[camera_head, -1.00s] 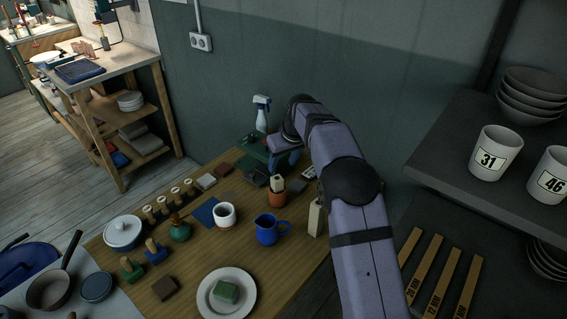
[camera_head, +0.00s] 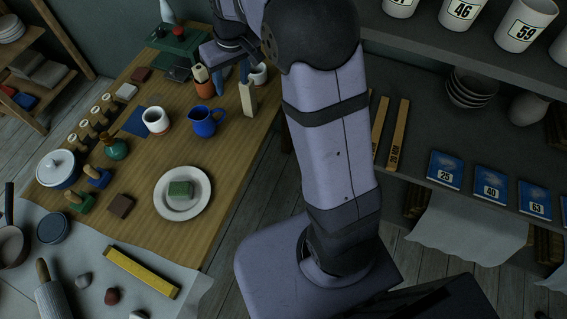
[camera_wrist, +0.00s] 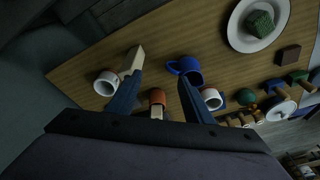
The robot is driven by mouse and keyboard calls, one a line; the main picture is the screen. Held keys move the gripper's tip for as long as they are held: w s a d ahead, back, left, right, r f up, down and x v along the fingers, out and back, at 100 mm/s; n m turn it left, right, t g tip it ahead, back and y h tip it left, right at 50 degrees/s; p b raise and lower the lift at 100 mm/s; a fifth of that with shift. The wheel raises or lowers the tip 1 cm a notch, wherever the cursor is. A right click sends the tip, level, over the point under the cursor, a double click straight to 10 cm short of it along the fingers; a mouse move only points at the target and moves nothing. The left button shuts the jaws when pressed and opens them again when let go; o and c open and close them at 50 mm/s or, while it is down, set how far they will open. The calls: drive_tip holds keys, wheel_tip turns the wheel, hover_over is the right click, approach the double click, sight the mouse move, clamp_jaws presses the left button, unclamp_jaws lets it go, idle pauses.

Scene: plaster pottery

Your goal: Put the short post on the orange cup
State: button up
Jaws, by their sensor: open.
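The orange cup (camera_head: 205,89) stands at the table's far right part; it also shows between my fingers in the wrist view (camera_wrist: 157,97). A short cream post (camera_head: 200,73) shows just above the cup's rim in the head view and just below the cup in the wrist view (camera_wrist: 157,113). I cannot tell whether it stands on, in or behind the cup. A taller cream post (camera_head: 248,98) stands to the right, close to one finger in the wrist view (camera_wrist: 132,62). My gripper (camera_head: 232,80) is open, its blue fingers on either side of the cup in the wrist view.
A blue jug (camera_head: 207,121) and a white cup (camera_head: 155,121) stand in front. Another white cup (camera_head: 258,74) is behind the taller post. A plate (camera_head: 183,211) with a green block (camera_head: 180,190) lies nearer. Bare wood lies around the plate.

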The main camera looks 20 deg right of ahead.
drive_tip(key=s+d+f+m+g, duration=0.1)
drive_tip(key=s+f, duration=0.1)
drive_tip(key=s, duration=1)
drive_tip(key=s+d+f+m+g, duration=0.1)
drive_tip(key=s+d+f, duration=0.1)
drive_tip(key=s, duration=1.1)
drive_tip(key=shift+s+d+f+h, duration=0.2)
drive_tip(key=shift+s+f+h, duration=0.15)
drive_tip(key=shift+f, duration=0.3)
drive_tip(key=shift+w, duration=0.1)
wheel_tip(320, 180, up, 2)
drive_tip(key=shift+r+p, duration=0.25)
drive_tip(key=shift+p, duration=1)
